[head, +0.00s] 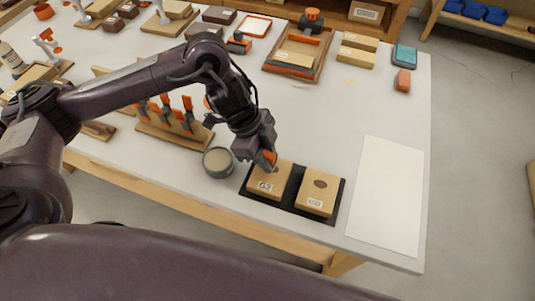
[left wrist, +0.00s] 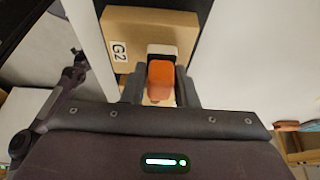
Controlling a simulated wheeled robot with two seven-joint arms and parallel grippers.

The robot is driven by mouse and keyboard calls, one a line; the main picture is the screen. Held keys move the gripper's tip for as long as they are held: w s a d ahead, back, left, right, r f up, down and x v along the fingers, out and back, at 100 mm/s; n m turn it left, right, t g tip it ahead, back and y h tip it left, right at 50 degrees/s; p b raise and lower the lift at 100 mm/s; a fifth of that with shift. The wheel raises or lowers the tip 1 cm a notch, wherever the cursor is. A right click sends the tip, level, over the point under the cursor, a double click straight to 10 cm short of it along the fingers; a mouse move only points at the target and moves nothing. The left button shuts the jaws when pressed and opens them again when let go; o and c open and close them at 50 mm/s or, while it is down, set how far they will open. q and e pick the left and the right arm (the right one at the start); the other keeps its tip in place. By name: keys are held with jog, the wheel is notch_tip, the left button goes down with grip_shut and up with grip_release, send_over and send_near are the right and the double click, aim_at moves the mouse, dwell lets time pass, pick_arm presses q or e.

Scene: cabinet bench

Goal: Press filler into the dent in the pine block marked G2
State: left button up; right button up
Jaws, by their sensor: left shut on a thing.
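The pine block marked G2 (head: 269,181) lies on a dark tray (head: 290,203), its label toward me; it also shows in the left wrist view (left wrist: 140,27). A pale, dark-edged part shows at the tool's far end against the block. The tool and gripper cover part of the block's top, and I cannot make out its dent or whether the tool touches. A grey round tin (head: 218,162) stands left of the tray. My right arm (left wrist: 60,95) shows in the left wrist view, its gripper unclear.
A second pine block (head: 318,193) with a dark round dent lies beside G2. A white sheet (head: 388,195) lies to the right. A wooden rack (head: 172,130) with orange-handled tools stands left.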

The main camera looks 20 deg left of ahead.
pick_arm(q)
jog(key=shift+p, duration=0.3)
jog(key=shift+f+b, duration=0.35)
jog(key=shift+f, duration=0.4)
dwell(0.9)
jog(key=shift+d, duration=0.1)
jog(key=shift+d+p, duration=0.45)
jog(key=shift+d, duration=0.65)
jog(key=shift+a, duration=0.15)
jog(key=shift+a, duration=1.1)
jog(key=shift+d, duration=0.15)
